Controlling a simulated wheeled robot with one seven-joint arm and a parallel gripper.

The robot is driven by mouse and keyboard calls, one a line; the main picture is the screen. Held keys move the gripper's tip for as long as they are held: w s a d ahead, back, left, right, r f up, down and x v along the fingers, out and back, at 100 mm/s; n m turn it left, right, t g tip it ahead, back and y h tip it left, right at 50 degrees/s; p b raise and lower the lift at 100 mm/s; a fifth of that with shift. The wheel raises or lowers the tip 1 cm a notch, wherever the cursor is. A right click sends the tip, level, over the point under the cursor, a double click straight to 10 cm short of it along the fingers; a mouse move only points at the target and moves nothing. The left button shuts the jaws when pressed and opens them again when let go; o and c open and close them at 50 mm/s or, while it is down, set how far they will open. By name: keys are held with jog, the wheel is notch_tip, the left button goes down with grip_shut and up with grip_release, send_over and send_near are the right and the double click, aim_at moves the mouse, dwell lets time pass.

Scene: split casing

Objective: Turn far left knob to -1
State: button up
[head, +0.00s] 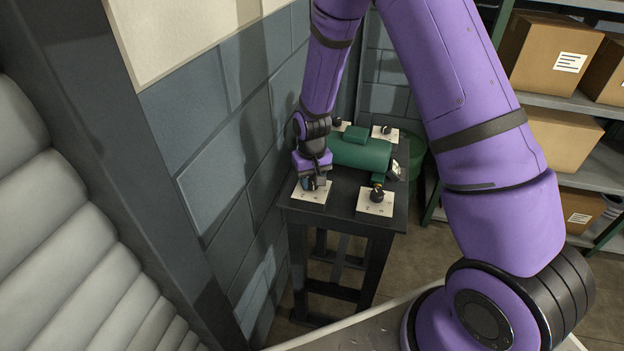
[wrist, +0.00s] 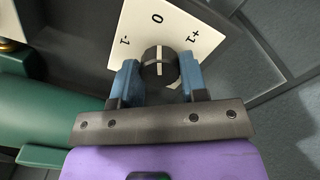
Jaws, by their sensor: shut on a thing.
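In the head view my gripper (head: 313,181) is at the near left plate (head: 307,196) and mostly hides that knob. Other knobs show at the near right (head: 376,195), the far right (head: 386,130) and the far left (head: 337,122) in the head view.
A green casing (head: 360,152) lies between the plates on a dark table (head: 340,207). A grey block wall (head: 215,165) stands close on the left. Shelves with cardboard boxes (head: 550,50) are at the right.

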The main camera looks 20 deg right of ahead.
aim_at(312, 181)
jog(key=n, duration=0.6)
jog(key=shift+n, duration=0.3)
jog(key=n, duration=0.5)
jog(key=shift+n, duration=0.4)
jog(key=o, duration=0.9)
jog(key=shift+o, duration=0.2)
notch_tip(312, 181, up, 11)
